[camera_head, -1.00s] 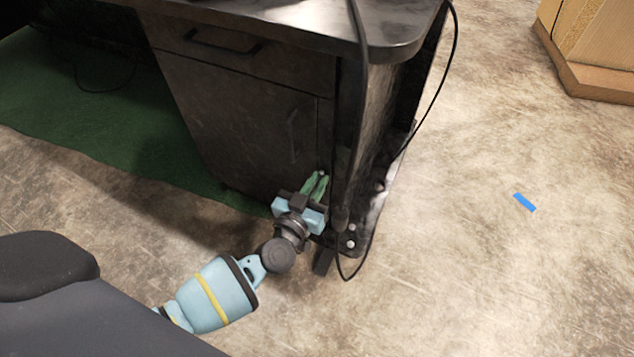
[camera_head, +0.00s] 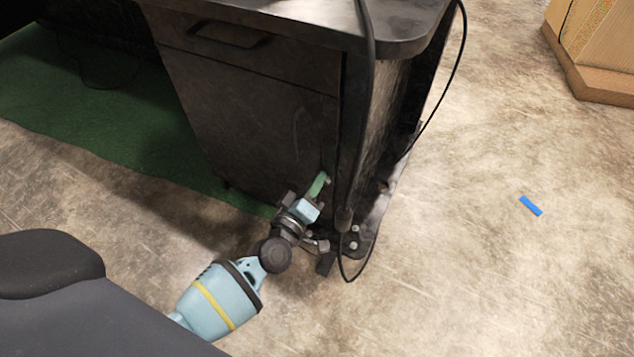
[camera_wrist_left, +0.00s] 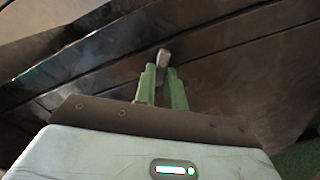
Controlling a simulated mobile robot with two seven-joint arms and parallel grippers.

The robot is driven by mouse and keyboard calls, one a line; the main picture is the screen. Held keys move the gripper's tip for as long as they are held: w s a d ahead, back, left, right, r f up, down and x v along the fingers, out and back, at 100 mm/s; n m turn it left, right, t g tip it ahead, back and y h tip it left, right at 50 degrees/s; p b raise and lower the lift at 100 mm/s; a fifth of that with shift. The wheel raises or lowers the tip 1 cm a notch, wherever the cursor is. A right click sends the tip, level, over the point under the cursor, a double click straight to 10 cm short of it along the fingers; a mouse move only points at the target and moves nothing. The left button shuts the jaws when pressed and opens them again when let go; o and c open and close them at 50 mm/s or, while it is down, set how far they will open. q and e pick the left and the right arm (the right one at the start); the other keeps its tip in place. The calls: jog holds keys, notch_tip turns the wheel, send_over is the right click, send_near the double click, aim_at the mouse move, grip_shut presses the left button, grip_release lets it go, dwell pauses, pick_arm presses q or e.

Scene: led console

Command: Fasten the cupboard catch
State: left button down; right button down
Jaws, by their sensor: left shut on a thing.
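The cupboard (camera_head: 240,115) is a dark door under a drawer in the desk. Its catch (camera_head: 328,180) is a small grey metal piece low on the right edge of the door, mostly hidden by my fingers in the head view. In the left wrist view the catch (camera_wrist_left: 164,57) sticks up between the tips of the green fingers. My left gripper (camera_head: 319,185) is shut on it, and it also shows in the left wrist view (camera_wrist_left: 162,76). The door looks closed. My right gripper is not in view.
A black cable (camera_head: 369,60) hangs down the desk's corner just right of my left gripper and loops near the floor. The desk top (camera_head: 400,40) overhangs above. A green mat (camera_head: 120,140) lies at left.

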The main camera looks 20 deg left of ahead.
pick_arm(q)
jog(key=shift+a+f+n+b, duration=0.1)
jog(key=shift+f+n+b, duration=0.2)
jog(key=shift+n, duration=0.85)
jog(key=shift+d+f+n+b, duration=0.1)
jog(key=shift+n+b, duration=0.3)
jog(key=shift+n, duration=0.8)
jog(key=shift+a+f+n+b, duration=0.15)
jog(key=shift+n+b, duration=0.2)
jog(key=shift+n, duration=0.8)
jog(key=c, duration=1.5)
grip_release()
jog(key=shift+o, duration=0.2)
jog(key=shift+s, duration=0.1)
jog(key=s+p, duration=0.2)
jog(key=s, duration=0.5)
jog(key=shift+s, duration=0.35)
